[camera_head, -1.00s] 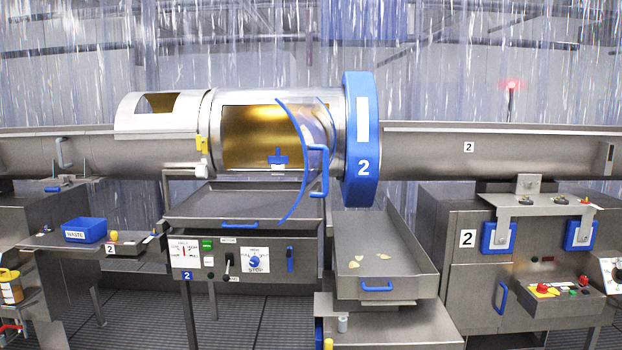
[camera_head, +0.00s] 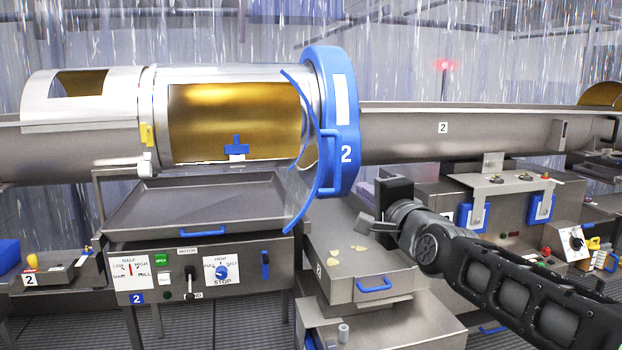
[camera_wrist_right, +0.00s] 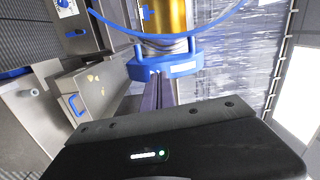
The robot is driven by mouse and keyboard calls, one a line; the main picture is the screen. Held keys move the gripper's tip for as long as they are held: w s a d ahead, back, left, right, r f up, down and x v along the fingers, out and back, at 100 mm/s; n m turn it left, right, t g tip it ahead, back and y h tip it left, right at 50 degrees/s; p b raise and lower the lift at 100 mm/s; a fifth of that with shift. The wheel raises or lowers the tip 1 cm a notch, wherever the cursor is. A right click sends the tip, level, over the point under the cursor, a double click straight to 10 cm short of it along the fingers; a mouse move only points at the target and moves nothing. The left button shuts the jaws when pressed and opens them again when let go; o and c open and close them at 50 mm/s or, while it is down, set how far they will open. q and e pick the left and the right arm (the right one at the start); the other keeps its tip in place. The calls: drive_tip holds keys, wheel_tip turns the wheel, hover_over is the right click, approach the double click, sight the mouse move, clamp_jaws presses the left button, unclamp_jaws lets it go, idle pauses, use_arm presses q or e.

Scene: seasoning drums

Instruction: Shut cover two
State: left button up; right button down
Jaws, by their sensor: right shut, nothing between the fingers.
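Cover two is a clear curved panel with a blue rim (camera_head: 313,190) and a blue handle on the steel drum (camera_head: 240,72) beside the blue ring marked 2 (camera_head: 346,120). It stands swung out toward me at the right side of the drum's opening (camera_head: 235,115), leaving the golden inside exposed. Part of its blue rim (camera_wrist_right: 190,36) curves across the top of the right wrist view. My right gripper (camera_head: 377,210) is shut and empty, right of the cover and below the ring, apart from both. My left gripper is not in view.
A steel tray (camera_head: 135,215) sits under the drum opening, above a control panel (camera_head: 140,270). A chute (camera_head: 330,280) with several pale chips lies below the gripper. A long steel trough (camera_head: 480,125) runs right. Open air lies before the drum.

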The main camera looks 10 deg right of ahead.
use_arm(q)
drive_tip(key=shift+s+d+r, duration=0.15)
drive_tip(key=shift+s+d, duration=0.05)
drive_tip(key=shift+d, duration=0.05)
use_arm(e)
drive_tip(key=shift+s+d+m, duration=0.25)
drive_tip(key=shift+d+m, duration=0.05)
drive_tip(key=shift+m, duration=0.2)
use_arm(q)
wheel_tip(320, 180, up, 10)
drive_tip(key=p, duration=1.1)
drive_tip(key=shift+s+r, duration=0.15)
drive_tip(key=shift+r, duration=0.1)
use_arm(e)
drive_tip(key=w+a, duration=0.5)
drive_tip(key=w, duration=0.5)
drive_tip(key=shift+w, duration=0.25)
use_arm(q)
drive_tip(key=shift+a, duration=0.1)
use_arm(e)
drive_tip(key=shift+a+f, duration=0.1)
drive_tip(key=shift+a, duration=0.05)
